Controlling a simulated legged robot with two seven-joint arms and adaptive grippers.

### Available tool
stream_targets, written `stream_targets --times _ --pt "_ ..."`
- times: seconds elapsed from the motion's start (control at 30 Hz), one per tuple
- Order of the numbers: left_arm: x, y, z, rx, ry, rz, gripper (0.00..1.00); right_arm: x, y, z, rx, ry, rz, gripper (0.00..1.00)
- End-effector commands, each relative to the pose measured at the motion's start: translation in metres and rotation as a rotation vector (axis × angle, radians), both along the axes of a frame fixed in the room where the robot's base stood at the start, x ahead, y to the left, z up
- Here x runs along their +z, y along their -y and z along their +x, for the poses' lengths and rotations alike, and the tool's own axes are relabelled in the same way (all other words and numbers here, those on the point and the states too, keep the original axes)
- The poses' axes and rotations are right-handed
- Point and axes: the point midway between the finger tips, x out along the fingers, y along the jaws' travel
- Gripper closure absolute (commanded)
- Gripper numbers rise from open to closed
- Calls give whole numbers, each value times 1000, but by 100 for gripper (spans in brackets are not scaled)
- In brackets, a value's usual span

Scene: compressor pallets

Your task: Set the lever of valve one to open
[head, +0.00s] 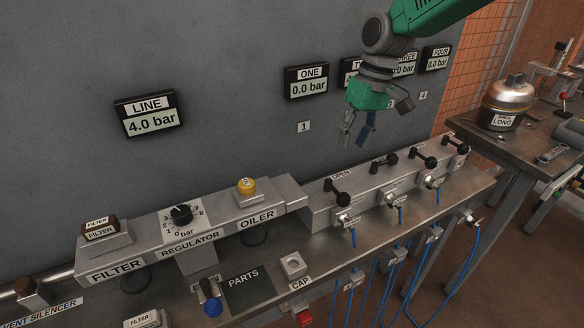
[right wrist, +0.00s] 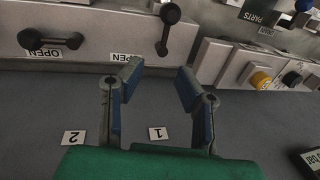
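The lever of valve one (head: 336,192) is a black handle with a round end, first from the left on the grey valve block. An OPEN label (head: 341,175) sits above it. In the right wrist view the lever (right wrist: 165,30) stands at top centre, pointing across the picture's height, with its OPEN label (right wrist: 126,57) beside it. My right gripper (head: 355,140) hangs above and behind the lever, near the wall, apart from it. Its fingers (right wrist: 160,76) are spread with nothing between them. The ONE display (head: 307,83) reads 0.0 bar. My left gripper is out of view.
Several similar levers (head: 422,156) continue to the right along the block. The regulator knob (head: 181,214) and yellow oiler cap (head: 246,185) stand to the left. The LINE display (head: 149,113) reads 4.0 bar. Blue hoses (head: 461,262) hang at the bench front. The wall is behind.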

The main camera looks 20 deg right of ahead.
Motion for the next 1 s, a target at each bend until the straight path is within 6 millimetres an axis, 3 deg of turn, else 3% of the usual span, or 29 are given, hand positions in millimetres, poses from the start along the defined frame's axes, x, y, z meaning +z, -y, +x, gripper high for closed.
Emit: stream_targets --times 0.07,0.17,0.7,1.0 --pt "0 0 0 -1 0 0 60 15 4 1 0 -2 3 70" --pt "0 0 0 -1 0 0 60 15 3 1 3 -8 0 70" --pt "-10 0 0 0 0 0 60 -89 -13 -2 4 -13 4 70" --pt "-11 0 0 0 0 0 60 -116 -21 -1 3 -9 2 70"
